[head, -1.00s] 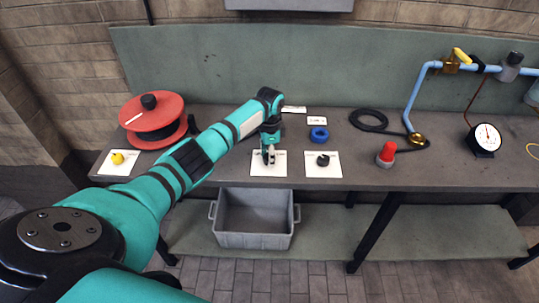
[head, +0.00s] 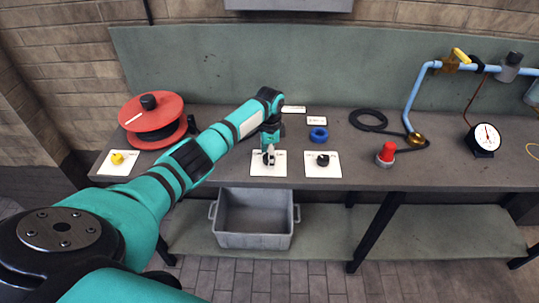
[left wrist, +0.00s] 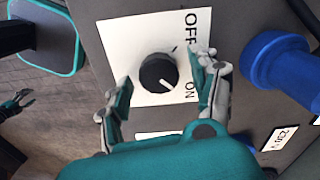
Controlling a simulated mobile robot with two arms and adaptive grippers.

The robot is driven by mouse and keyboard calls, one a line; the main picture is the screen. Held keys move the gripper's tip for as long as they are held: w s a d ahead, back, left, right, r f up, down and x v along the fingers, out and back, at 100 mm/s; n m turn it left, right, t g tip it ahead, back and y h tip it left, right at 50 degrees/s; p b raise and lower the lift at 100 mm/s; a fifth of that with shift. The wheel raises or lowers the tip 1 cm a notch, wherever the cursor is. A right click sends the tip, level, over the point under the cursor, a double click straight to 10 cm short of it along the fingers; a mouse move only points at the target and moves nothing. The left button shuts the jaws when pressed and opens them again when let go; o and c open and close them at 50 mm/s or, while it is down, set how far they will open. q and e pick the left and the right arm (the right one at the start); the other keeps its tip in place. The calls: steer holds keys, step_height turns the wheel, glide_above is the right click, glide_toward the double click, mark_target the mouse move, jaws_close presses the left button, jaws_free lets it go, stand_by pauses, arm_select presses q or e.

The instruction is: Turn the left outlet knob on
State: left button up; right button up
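A black round knob (left wrist: 158,73) sits on a white plate (left wrist: 120,35) marked OFF and ON in the left wrist view. The white line on the knob points to the lower right, towards the ON side. My left gripper (left wrist: 162,92) is open, with one finger on each side of the knob and a gap visible at both. In the head view the left gripper (head: 268,157) is over the middle white plate (head: 259,170) and partly hides its knob. My right gripper (left wrist: 20,102) shows small at the left wrist view's left edge, its fingers seemingly apart.
A second black knob (head: 323,160) on a white plate is to the right. A blue socket (left wrist: 280,65) is close beside the left gripper. A red reel (head: 152,118), a yellow knob (head: 118,158) and a red-topped part (head: 387,153) also stand on the bench. A grey crate (head: 253,241) is below.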

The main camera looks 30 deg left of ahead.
arm_select(q)
step_height(320, 180, up, 12)
stand_by(0.6)
stand_by(0.4)
